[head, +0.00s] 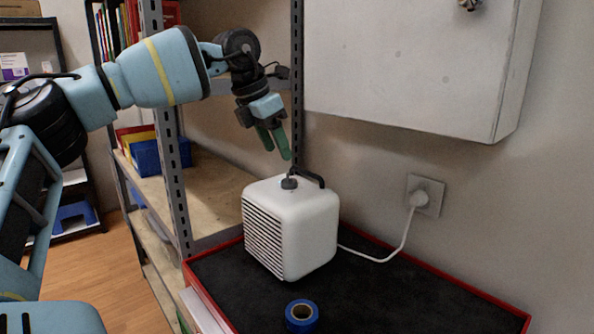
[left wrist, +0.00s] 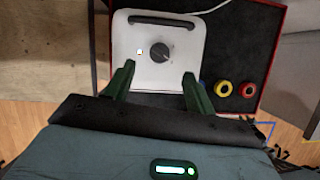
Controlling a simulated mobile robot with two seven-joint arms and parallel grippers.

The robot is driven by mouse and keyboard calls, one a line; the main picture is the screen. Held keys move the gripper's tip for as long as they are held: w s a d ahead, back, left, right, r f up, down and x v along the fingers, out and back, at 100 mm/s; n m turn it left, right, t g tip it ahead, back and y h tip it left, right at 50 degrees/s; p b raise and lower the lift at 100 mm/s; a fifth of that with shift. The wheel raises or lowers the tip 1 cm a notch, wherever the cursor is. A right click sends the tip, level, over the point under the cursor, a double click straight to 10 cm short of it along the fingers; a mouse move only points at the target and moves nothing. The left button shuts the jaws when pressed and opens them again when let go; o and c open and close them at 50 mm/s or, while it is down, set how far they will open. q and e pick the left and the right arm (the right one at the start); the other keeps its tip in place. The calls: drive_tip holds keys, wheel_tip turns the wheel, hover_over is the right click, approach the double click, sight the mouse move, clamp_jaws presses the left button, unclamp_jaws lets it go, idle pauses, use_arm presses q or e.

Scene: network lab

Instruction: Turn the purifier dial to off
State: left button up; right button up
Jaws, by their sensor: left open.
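The white purifier (head: 291,228) stands on the black top of a red-edged cart, with a slatted front and a dark handle on top. Its dark round dial (head: 289,183) sits on the top face. In the left wrist view the dial (left wrist: 160,51) shows from above, with a small lit orange-white light beside it. My left gripper (head: 277,156) is above the purifier's top, green fingers pointing down, apart from the dial. In the left wrist view the fingers (left wrist: 157,75) are spread with nothing between them, and the dial lies just beyond the tips. My right gripper is not in view.
A blue tape roll (head: 301,315) lies in front of the purifier; red and yellow rolls (left wrist: 247,90) also show in the wrist view. A white cable runs to a wall socket (head: 425,195). A grey cabinet (head: 410,60) hangs above right. Metal shelving (head: 178,150) stands left.

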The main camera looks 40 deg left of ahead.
sight(287, 178)
use_arm(q)
drive_tip(key=x, duration=0.7)
drive_tip(key=shift+s+f, duration=0.15)
drive_tip(key=shift+f, duration=0.15)
drive_tip(key=c, duration=1)
